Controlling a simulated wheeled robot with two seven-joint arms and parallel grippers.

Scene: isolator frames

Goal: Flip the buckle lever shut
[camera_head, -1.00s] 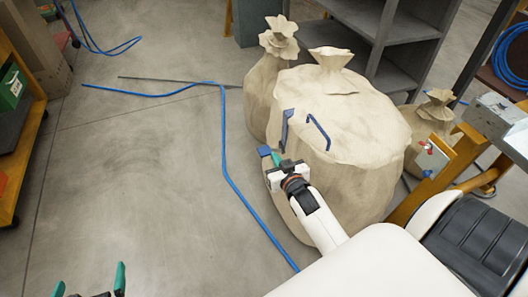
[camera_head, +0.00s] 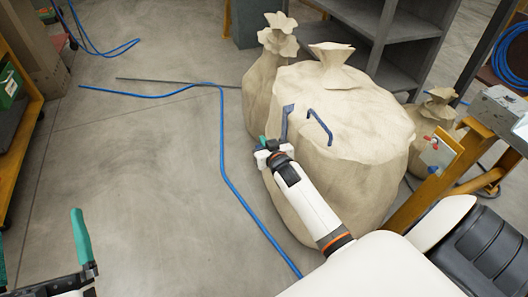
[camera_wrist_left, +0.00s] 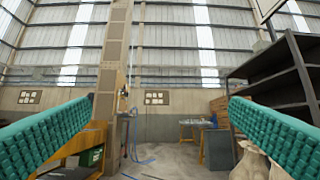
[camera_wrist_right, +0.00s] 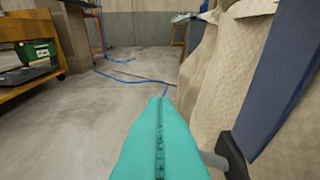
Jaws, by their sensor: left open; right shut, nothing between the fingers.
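A large tan sack (camera_head: 350,150) stands on the floor. On its near upper side are a flat blue lever (camera_head: 286,121) and a bent blue handle (camera_head: 320,127). My right gripper (camera_head: 263,142) is shut and empty, close to the left of the lever's lower end. In the right wrist view, its closed teal fingers (camera_wrist_right: 160,135) point along the sack's side. The blue lever (camera_wrist_right: 290,80) stands large at the right there, with a dark pivot part (camera_wrist_right: 232,155) beside the fingers; contact cannot be told. My left gripper (camera_head: 40,230) is open and empty, low at the left.
Smaller tan sacks stand behind (camera_head: 262,75) and right (camera_head: 433,125) of the large one. A grey shelf (camera_head: 390,35) is at the back. A blue hose (camera_head: 222,150) lies on the floor. An orange frame (camera_head: 440,180) is at the right.

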